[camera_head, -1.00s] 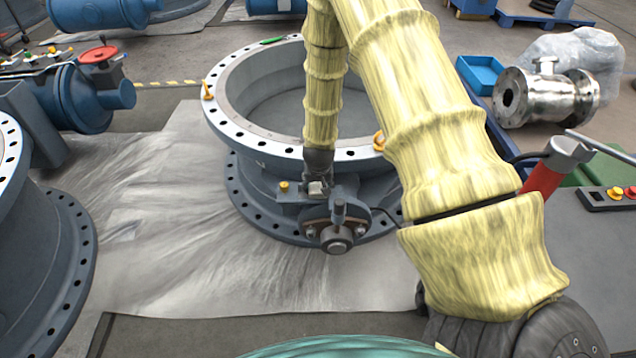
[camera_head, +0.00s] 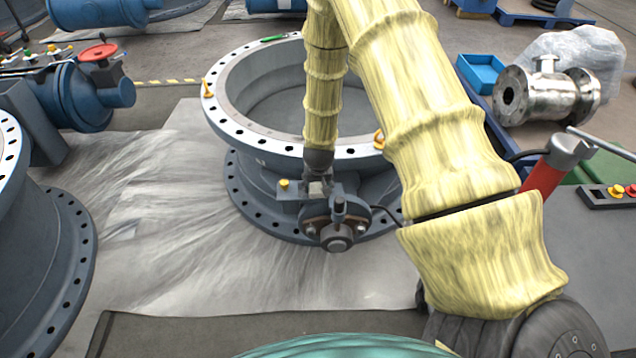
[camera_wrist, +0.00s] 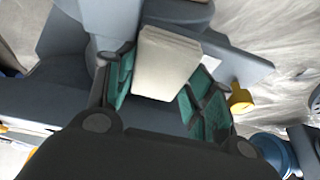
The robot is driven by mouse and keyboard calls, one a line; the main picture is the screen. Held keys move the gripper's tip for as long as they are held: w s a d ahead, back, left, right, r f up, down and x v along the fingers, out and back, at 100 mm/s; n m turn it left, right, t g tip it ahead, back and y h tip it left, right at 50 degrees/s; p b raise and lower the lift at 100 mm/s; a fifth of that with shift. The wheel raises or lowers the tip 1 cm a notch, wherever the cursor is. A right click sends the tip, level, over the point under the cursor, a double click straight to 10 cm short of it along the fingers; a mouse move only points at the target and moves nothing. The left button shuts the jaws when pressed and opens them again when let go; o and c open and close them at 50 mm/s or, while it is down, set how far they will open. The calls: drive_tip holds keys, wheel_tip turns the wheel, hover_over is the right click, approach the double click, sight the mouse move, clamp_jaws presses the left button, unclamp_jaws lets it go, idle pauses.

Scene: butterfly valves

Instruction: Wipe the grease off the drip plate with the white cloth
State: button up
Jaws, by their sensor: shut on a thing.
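In the wrist view the white cloth (camera_wrist: 166,62) is a folded, off-white pad. My gripper (camera_wrist: 160,88) is shut on it, with green finger pads on either side. In the head view my gripper (camera_head: 317,187) is small and low at the front of the large valve body (camera_head: 262,170). A flat grey plate (camera_wrist: 238,66), which seems to be the drip plate, lies beneath the cloth; its edge also shows in the head view (camera_head: 291,195). I cannot tell whether the cloth touches it. I make out no grease; the cloth and gripper hide part of the plate.
A yellow knob (camera_wrist: 240,98) stands close beside the plate. The valve's round shaft end (camera_head: 336,238) sticks out just in front. The flange rim (camera_head: 245,143) rises behind my gripper. Sheeting (camera_head: 190,240) covers the open floor to the left.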

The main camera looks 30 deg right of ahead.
drive_tip(key=shift+f, duration=0.25)
drive_tip(key=shift+w+a, duration=0.1)
drive_tip(key=shift+a, duration=0.05)
drive_tip(key=shift+w+a+r+p, duration=0.1)
drive_tip(key=shift+w+a+p, duration=0.15)
drive_tip(key=shift+a+p, duration=0.15)
drive_tip(key=shift+a, duration=0.1)
drive_tip(key=shift+w+a, duration=0.1)
drive_tip(key=shift+w+a, duration=0.3)
drive_tip(key=shift+a, duration=0.2)
drive_tip(key=shift+d, duration=0.1)
drive_tip(key=shift+s+d+p, duration=0.4)
drive_tip(key=shift+d, duration=0.15)
